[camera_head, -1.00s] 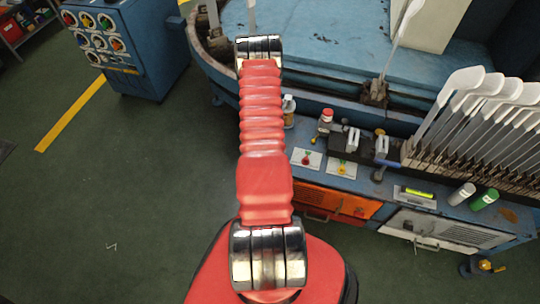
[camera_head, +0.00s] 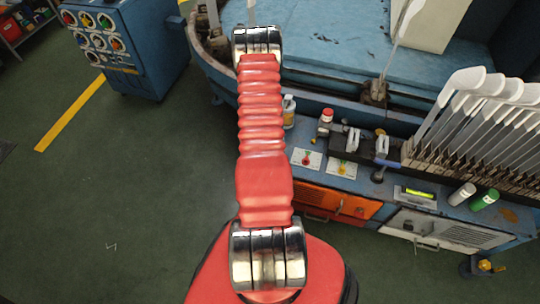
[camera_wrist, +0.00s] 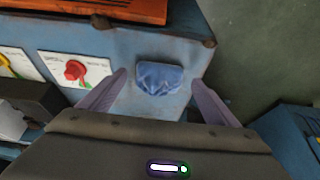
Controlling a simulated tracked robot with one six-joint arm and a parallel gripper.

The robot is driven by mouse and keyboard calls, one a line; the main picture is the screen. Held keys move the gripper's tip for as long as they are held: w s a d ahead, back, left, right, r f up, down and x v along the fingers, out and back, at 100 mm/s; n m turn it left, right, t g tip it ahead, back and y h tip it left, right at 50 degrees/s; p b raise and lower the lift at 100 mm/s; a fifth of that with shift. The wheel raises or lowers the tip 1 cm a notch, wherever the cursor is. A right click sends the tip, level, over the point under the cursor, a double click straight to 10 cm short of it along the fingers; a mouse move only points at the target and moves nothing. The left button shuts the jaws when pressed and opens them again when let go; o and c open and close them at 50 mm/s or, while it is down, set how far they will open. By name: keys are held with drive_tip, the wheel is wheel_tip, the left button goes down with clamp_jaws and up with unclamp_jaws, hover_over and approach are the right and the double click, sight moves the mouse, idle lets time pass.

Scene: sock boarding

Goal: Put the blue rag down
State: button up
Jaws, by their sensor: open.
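The blue rag (camera_wrist: 158,78) lies crumpled on the blue bench top in the wrist view, between and just beyond my fingertips. My gripper (camera_wrist: 158,80) is open, with one finger on each side of the rag and a gap to it on both sides. The fingers do not appear to touch it. In the head view my red arm hides the gripper and the rag.
White sock boards (camera_head: 470,85) stand in a row at the right. A blue cabinet (camera_head: 150,45) stands at the left.

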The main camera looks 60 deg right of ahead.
drive_tip(key=v, duration=0.9)
drive_tip(key=shift+r, duration=0.35)
drive_tip(key=shift+a, duration=0.15)
idle(0.4)
drive_tip(key=w+a+r+n+t+y, duration=0.1)
drive_tip(key=w+a+r+n+t, duration=0.15)
drive_tip(key=w+a+r, duration=0.55)
drive_tip(key=w+a+r+n+t+y, duration=0.1)
drive_tip(key=w+a+r+n, duration=0.25)
drive_tip(key=w+r, duration=0.8)
drive_tip(key=a+r+n+t+y, duration=0.1)
drive_tip(key=a+r+n, duration=0.2)
drive_tip(key=a+r, duration=1.1)
drive_tip(key=s+a+r+n, duration=0.3)
drive_tip(key=s+a+r, duration=0.4)
drive_tip(key=a, duration=0.2)
drive_tip(key=s+a+r+n+y, duration=0.1)
drive_tip(key=s+a+r+n, duration=0.3)
drive_tip(key=s+a+r, duration=0.3)
drive_tip(key=a, duration=0.3)
drive_tip(key=shift+y, duration=0.3)
